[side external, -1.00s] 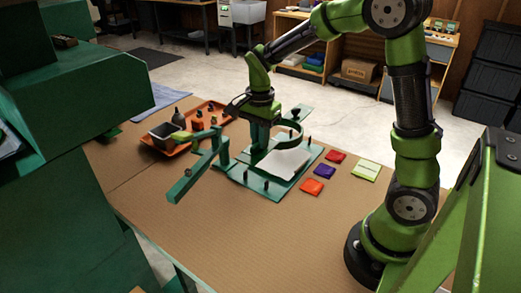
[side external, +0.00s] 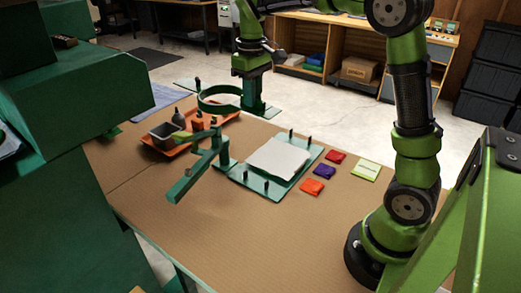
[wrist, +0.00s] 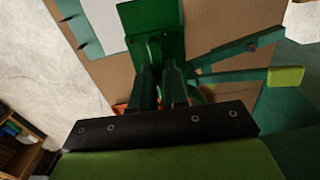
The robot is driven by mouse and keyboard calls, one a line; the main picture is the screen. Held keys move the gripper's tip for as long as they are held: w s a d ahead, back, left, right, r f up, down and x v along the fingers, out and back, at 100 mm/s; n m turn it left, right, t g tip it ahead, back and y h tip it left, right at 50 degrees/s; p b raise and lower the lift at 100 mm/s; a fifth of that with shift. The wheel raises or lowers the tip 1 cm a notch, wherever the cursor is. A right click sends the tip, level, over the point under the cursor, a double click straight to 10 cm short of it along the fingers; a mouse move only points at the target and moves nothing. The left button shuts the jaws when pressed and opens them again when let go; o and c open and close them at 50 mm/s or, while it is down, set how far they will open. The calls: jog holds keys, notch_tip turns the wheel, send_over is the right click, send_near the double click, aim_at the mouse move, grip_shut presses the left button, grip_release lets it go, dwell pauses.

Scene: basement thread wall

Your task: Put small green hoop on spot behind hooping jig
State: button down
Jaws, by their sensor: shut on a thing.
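The green hoop (side external: 203,106) hangs in the air above the far left of the table, with a flat tab on each side. My gripper (side external: 252,93) is shut on the hoop's bracket at its right side. In the wrist view my gripper (wrist: 160,80) closes on a green block, and the ring is mostly hidden. The hooping jig (side external: 232,174) is a green base plate with black pegs and a white cloth (side external: 278,158) on it. The jig's plate edge also shows at the top left of the wrist view (wrist: 78,22). I cannot pick out a marked spot behind the jig.
An orange tray (side external: 160,146) with a dark bin and bottles stands left of the jig, near the hoop. A green lever arm (side external: 195,175) sticks out left of the jig. Red, purple, orange and pale green packets (side external: 365,172) lie right. The front table is clear.

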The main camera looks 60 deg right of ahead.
jog(key=a, duration=0.7)
jog(key=s+d+r+n, duration=0.1)
jog(key=s+d+n, duration=0.2)
jog(key=d+n, duration=0.75)
jog(key=s+d+n, duration=0.3)
jog(key=d+n, duration=0.2)
jog(key=d, duration=1)
jog(key=s+a+f+n, duration=0.7)
jog(key=s+a+f, duration=0.4)
jog(key=s+f, duration=0.25)
jog(key=shift+n, duration=0.25)
jog(key=shift+s+a+f, duration=0.1)
jog(key=shift+s+f, duration=0.05)
jog(key=shift+f, duration=1.8)
jog(key=shift+s+a+f, duration=0.1)
jog(key=shift+f, duration=1.8)
